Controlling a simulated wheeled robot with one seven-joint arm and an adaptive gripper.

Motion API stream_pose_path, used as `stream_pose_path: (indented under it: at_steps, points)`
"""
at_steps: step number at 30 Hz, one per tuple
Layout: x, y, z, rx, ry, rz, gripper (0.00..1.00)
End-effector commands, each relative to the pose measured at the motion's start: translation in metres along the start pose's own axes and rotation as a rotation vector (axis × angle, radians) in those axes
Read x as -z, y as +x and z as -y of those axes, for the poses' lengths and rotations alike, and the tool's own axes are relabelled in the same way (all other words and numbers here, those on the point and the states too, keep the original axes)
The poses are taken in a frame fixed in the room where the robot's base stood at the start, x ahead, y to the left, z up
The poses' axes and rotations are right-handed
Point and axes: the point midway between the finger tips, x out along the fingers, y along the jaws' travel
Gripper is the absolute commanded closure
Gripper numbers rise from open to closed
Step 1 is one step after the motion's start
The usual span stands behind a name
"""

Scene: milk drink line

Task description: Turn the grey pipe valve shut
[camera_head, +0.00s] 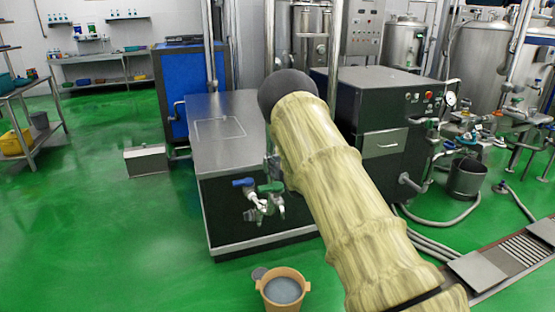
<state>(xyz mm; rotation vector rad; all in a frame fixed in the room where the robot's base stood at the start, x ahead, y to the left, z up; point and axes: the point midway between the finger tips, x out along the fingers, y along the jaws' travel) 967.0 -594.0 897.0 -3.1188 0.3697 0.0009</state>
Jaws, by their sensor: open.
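Two small valves stick out from the front of a low steel-topped cabinet (222,140). One has a blue handle (243,183) and the other a green handle (270,188). Their grey metal bodies (258,212) hang below and overlap. I cannot make out for certain a valve with a grey handle, nor whether any valve is open or shut. My arm, in a pale yellow sleeve (345,200), crosses the middle of the view, and its dark rounded end (288,92) is in front of the cabinet's right side. My gripper does not show.
A tan bucket (284,290) with grey contents stands on the green floor in front of the cabinet. A dark machine (385,120) stands behind my arm, with hoses (440,222) on the floor to its right. The floor at the left is largely clear.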

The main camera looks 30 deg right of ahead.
Motion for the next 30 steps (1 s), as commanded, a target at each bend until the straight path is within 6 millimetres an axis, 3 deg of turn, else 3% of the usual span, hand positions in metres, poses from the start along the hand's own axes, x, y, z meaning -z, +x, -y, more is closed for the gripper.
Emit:
stream_pose_path:
  at_steps: [8, 15, 18, 25, 30]
  points:
    - [0.000, 0.001, 0.000, 0.000, 0.000, 0.000, 0.45]
    - [0.000, 0.001, 0.000, 0.000, 0.000, 0.000, 0.87]
    - [0.000, 0.001, 0.000, 0.000, 0.000, 0.000, 1.00]
    - [-0.001, 0.003, 0.005, 0.005, -0.012, 0.000, 1.00]
    - [-0.002, 0.008, 0.028, 0.023, -0.057, -0.002, 1.00]
